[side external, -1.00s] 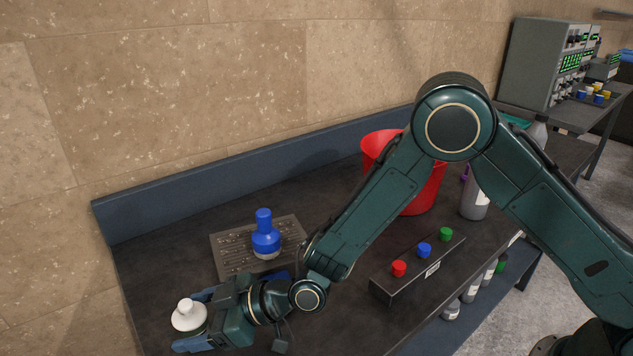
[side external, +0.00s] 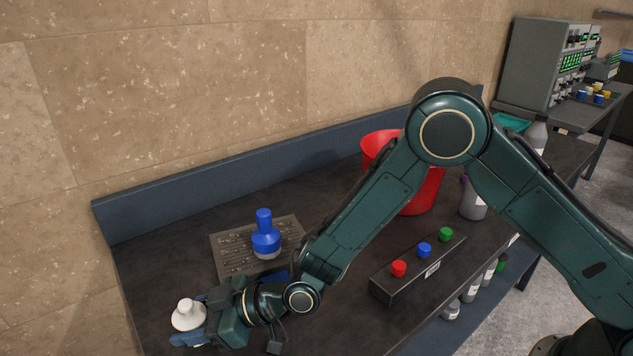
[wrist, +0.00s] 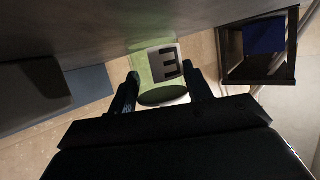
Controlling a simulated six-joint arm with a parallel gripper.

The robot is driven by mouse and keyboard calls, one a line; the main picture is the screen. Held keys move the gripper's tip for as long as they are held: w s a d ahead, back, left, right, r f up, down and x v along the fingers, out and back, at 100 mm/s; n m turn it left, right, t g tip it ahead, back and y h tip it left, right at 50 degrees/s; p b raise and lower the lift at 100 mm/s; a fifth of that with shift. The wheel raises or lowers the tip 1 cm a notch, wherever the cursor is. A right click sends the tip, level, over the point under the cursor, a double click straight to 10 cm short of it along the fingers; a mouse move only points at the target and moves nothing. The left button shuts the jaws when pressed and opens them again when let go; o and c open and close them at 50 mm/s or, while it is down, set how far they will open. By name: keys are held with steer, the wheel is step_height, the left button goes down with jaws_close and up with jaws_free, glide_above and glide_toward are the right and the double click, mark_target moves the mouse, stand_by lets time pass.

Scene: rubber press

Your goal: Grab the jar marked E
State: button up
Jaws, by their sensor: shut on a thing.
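The jar marked E (wrist: 163,68) shows in the wrist view as a greenish body with a dark E on a pale label. In the side external view its white stoppered top (side external: 188,314) shows at the table's near left, with its lower part hidden. My gripper (side external: 192,324) is shut on the jar, with one finger on each side of it. In the wrist view the fingers of my gripper (wrist: 162,90) flank the jar's body. Whether the jar touches the table is unclear.
A blue flask (side external: 265,236) stands on a perforated grey plate (side external: 232,258) behind my gripper. A red bucket (side external: 425,190), a button box (side external: 385,284) with red, blue and green buttons, and a grey bottle (side external: 473,203) are to the right. The back-left tabletop (side external: 150,255) is clear.

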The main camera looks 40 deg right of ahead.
jaws_close()
steer(key=shift+r, duration=0.2)
step_height(320, 180, up, 20)
stand_by(0.7)
steer(key=shift+f, duration=0.1)
stand_by(0.4)
